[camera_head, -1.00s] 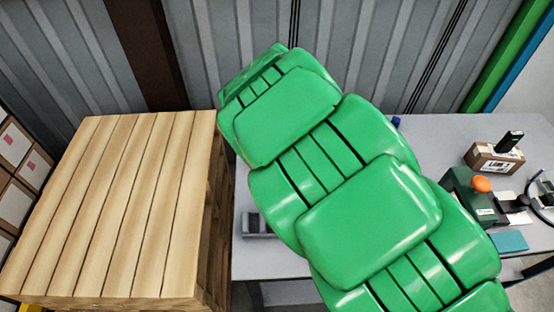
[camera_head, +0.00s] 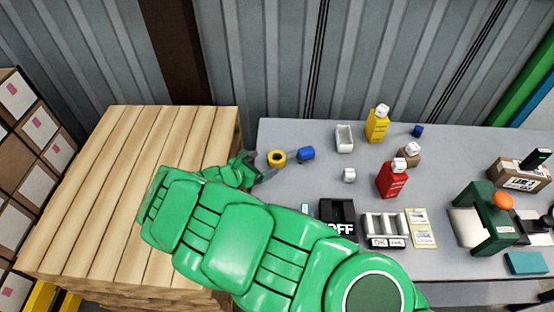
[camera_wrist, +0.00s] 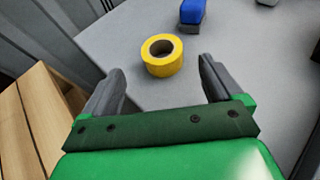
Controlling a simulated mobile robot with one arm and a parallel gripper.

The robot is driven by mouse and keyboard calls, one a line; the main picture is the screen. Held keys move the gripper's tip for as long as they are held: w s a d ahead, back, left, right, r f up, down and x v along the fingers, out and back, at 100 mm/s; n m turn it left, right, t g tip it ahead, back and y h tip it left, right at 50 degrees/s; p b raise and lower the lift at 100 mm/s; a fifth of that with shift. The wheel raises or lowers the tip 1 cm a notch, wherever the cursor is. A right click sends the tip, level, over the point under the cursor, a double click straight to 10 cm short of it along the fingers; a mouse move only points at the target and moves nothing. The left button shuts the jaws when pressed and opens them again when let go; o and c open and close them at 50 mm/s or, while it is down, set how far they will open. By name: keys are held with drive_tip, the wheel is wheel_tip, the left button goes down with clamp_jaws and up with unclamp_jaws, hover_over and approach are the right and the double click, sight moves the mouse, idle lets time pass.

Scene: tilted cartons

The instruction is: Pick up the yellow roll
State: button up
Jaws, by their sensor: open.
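The yellow roll (camera_head: 276,158) lies flat near the left edge of the grey table, its dark core facing up. In the wrist view the yellow roll (camera_wrist: 162,56) is ahead of my gripper (camera_wrist: 158,84), between the lines of the two fingers and apart from them. My gripper is open and empty. In the head view my gripper (camera_head: 262,169) is at the table's left edge, just left of the roll, with its fingers partly hidden by the green arm.
A blue item (camera_head: 306,153) stands just right of the roll. A wooden slatted stack (camera_head: 100,190) adjoins the table's left side.

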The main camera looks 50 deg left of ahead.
sight(281, 156)
drive_tip(key=shift+x, duration=3.85)
drive_tip(key=shift+d+r, duration=0.15)
drive_tip(key=c, duration=1.1)
